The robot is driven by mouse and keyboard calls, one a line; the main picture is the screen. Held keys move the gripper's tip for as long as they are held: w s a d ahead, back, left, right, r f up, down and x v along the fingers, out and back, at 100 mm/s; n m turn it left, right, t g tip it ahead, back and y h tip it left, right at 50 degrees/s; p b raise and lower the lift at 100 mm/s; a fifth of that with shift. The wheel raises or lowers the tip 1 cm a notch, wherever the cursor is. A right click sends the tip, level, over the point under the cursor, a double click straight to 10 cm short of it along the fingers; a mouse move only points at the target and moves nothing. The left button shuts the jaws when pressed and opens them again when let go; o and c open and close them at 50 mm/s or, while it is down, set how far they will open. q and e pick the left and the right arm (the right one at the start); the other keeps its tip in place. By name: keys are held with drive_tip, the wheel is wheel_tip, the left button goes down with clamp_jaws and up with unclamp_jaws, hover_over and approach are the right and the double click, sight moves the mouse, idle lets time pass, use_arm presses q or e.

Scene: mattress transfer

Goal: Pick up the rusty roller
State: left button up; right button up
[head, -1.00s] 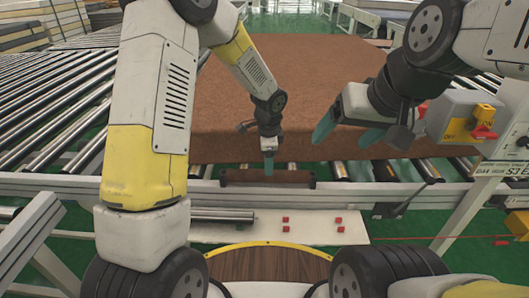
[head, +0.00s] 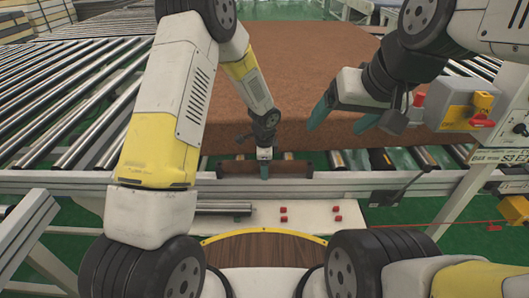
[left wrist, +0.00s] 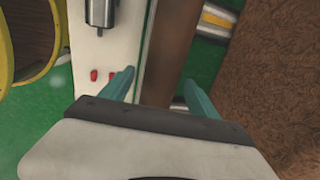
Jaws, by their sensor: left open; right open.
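The rusty roller (head: 288,169) is a short brown bar at the front edge of the conveyor in the head view. It runs up through the middle of the left wrist view (left wrist: 168,45). My left gripper (head: 264,171) is over the middle of the roller. In the left wrist view its two teal fingers (left wrist: 160,90) are open, one on each side of the roller. I cannot tell whether they touch it. My right gripper (head: 341,117) is open and empty above the front right of the brown mattress (head: 310,75).
Steel rollers (head: 75,95) fill the left of the conveyor. A control box (head: 455,105) with a red knob stands at right. A white shelf (head: 305,230) below holds a metal roller (head: 225,207) and several small red blocks. A lever (head: 400,190) sticks out at the front rail.

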use_arm(q)
clamp_jaws()
drive_tip(key=shift+r, duration=0.15)
